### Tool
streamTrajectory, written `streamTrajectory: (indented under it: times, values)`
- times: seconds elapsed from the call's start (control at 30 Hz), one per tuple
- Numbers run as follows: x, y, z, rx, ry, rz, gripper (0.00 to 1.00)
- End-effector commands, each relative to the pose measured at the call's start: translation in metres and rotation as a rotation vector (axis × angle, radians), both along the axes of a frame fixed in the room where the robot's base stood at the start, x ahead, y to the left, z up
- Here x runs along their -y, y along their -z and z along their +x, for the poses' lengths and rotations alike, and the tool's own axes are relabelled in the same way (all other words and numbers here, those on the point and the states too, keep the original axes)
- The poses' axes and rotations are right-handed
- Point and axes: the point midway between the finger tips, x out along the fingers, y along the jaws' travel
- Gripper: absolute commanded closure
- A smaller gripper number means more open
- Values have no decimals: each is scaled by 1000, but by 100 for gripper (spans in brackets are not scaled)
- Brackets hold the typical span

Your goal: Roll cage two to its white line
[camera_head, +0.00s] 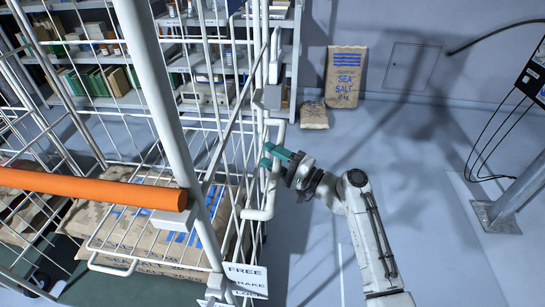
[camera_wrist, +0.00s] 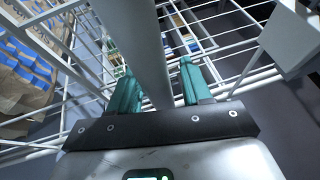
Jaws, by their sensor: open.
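A white wire cage (camera_head: 143,65) fills the left of the head view, with salt sacks (camera_head: 150,225) lying in it. I see no number on it. An upright white handle bar (camera_head: 270,190) stands out from its right side. My gripper (camera_head: 272,157) is at this bar. In the wrist view a thick pale bar (camera_wrist: 140,45) runs between the teal fingers of my gripper (camera_wrist: 156,85), with gaps on both sides. The fingers are open around it. A thin pale line (camera_head: 341,275) shows on the floor; I cannot tell whether it is the cage's line.
A sign reading "FREE BRAKE" (camera_head: 245,277) hangs at the cage's lower corner. An orange bar (camera_head: 90,187) crosses the cage. A post (camera_head: 515,190) stands at right. Floor between is clear.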

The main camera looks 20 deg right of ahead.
Motion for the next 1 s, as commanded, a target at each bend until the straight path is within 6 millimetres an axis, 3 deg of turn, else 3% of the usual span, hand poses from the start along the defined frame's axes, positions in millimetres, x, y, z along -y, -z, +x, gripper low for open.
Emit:
streamTrajectory:
  times: [0.07, 0.53, 1.0]
  values:
    - [0, 0, 0, 0, 0, 0, 53]
    - [0, 0, 0, -1, -1, -1, 98]
    - [0, 1, -1, -1, 0, -1, 100]
